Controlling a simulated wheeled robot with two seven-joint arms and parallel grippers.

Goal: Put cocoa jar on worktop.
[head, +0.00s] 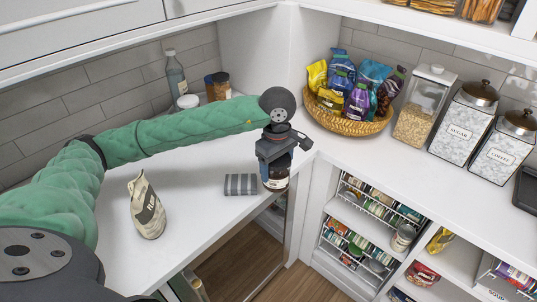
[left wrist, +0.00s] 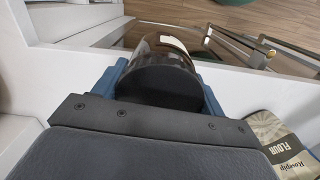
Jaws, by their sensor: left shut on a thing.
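My left gripper (head: 274,160) points down at the inner corner of the white worktop (head: 195,225), near its front edge. It is shut on a dark jar with a light label, the cocoa jar (head: 276,180), which hangs upright below the fingers. In the left wrist view, the jar's round black lid (left wrist: 160,88) sits between the blue fingers. I cannot tell whether the jar's base touches the worktop. The label's words are too small to read. My right gripper is in neither view.
A grey striped block (head: 240,184) lies just left of the jar, and a flour bag (head: 147,206) stands farther left. A basket (head: 346,122) of snack bags is behind right. Canisters (head: 466,122) line the right wall. Open shelves (head: 350,205) are below.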

